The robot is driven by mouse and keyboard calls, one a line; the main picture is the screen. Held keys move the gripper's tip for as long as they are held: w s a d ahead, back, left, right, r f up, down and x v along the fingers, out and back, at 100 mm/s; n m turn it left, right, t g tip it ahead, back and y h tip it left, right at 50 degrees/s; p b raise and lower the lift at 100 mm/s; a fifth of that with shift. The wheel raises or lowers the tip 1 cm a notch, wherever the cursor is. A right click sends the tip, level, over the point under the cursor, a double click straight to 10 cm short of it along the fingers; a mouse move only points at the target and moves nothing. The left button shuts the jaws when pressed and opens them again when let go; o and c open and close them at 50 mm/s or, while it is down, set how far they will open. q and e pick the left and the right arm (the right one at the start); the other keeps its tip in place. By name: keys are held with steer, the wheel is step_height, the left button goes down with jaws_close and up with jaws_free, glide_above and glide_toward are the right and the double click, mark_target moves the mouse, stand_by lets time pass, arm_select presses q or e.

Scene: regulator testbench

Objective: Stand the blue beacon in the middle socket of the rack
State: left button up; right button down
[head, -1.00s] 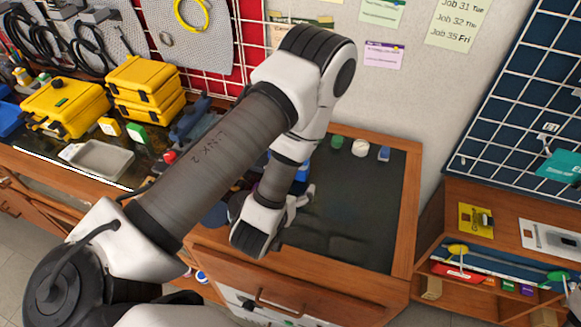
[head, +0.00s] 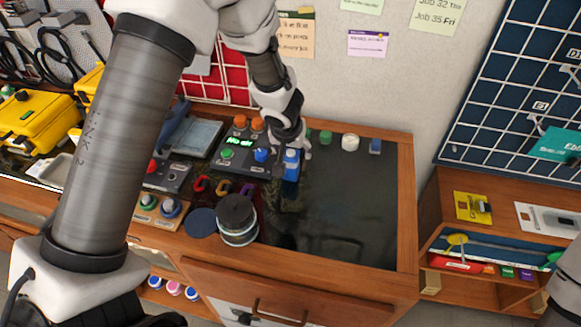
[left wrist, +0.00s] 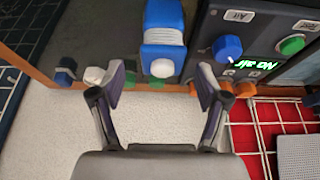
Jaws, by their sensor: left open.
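A blue upright thing (head: 291,168) with a pale band stands at the left part of the dark mat, beside the control panel. It shows larger in the left wrist view (left wrist: 163,22), with a white rounded part below it. A small blue piece (head: 375,146) stands at the mat's back right. I cannot tell which is the beacon. My left gripper (head: 303,150) is open and empty, close behind the blue upright thing. In the left wrist view its fingers (left wrist: 163,88) are apart. I cannot make out the rack or its middle socket. My right gripper is out of view.
A white piece (head: 350,142) and a green piece (head: 326,137) stand along the mat's back edge. A dark round jar (head: 238,215) stands in front. The mat (head: 345,215) is clear at right.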

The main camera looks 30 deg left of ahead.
arm_select(q)
steer(key=x, duration=0.4)
steer(key=shift+a+f, duration=0.1)
steer(key=shift+a, duration=0.05)
steer(key=shift+s, duration=0.1)
jaws_close()
